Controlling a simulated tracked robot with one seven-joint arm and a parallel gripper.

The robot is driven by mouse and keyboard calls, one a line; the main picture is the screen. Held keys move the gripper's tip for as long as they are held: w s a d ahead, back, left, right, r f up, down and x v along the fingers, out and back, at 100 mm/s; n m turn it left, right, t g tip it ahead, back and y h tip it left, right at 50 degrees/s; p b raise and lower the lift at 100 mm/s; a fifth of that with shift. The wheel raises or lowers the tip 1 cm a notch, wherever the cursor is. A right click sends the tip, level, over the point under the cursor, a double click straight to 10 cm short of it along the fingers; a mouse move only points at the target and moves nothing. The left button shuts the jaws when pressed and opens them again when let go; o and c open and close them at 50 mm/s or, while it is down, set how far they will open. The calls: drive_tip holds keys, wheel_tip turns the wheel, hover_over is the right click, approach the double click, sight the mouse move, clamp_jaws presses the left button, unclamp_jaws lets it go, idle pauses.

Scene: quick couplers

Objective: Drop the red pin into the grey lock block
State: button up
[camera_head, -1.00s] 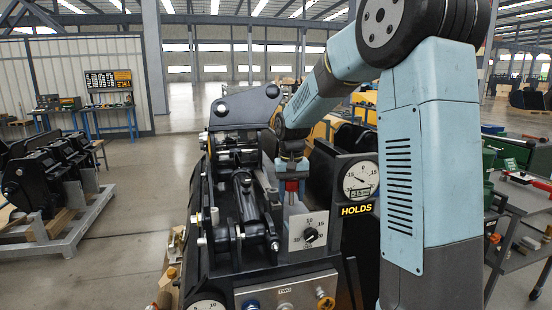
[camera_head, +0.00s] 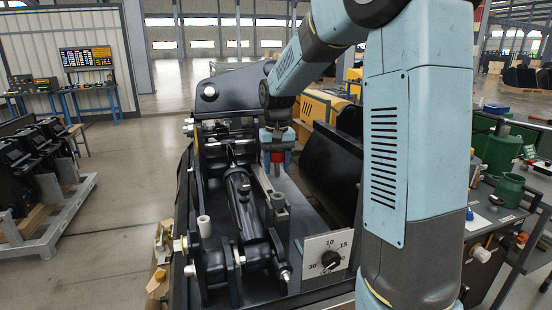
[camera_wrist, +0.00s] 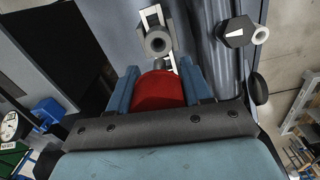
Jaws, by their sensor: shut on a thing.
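My gripper (camera_head: 277,147) points down over the black coupler. Its two blue fingers are shut on the red pin (camera_head: 277,157). In the wrist view the pin's red head (camera_wrist: 158,92) fills the space between the fingers, and part of its grey shank shows beyond it. The grey lock block (camera_head: 278,203) stands nearer the camera than the pin, beside the black cylinder. In the wrist view, the grey round piece with a dark hole (camera_wrist: 157,41) looks like this block, ahead of and apart from the pin. The pin's lower end is hard to make out.
A black hydraulic cylinder (camera_head: 243,205) lies left of the block. A white dial plate (camera_head: 327,257) stands in front of it. Black coupler plates and protruding bolts surround the area. A tool cart with a green can (camera_head: 506,190) is at right.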

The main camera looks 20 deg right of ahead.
sight(278, 177)
drive_tip(key=shift+w, duration=0.15)
drive_tip(key=shift+d, duration=0.1)
drive_tip(key=shift+d, duration=0.1)
drive_tip(key=shift+f, duration=2.85)
drive_tip(key=shift+f, duration=1.2)
drive_tip(key=o, duration=1)
